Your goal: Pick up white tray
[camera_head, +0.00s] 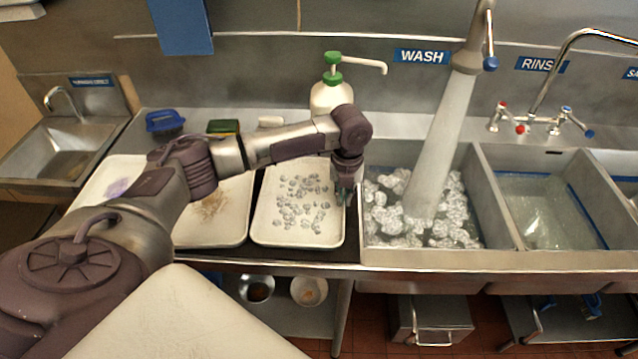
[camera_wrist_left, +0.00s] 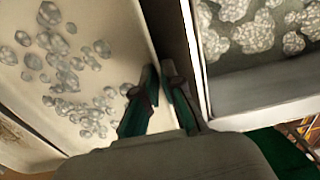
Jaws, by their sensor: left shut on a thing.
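The white tray (camera_head: 296,241) with many clear bubble-like clumps on it lies on the counter just left of the wash basin. It also shows in the left wrist view (camera_wrist_left: 112,28), where its right rim runs up to the fingers. My left gripper (camera_head: 346,195) points down at the tray's right edge and is shut on that rim, one finger on each side in the left wrist view (camera_wrist_left: 161,76). The tray looks flat, and I cannot tell any lift. The fingertips are partly hidden in the head view. My right gripper is not in view.
A stained white tray (camera_head: 212,236) stands close on the left, another tray (camera_head: 88,192) beyond it, both partly behind my arm. The wash basin (camera_head: 500,200) full of suds is close on the right. A green-topped pump bottle (camera_head: 330,97) stands behind.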

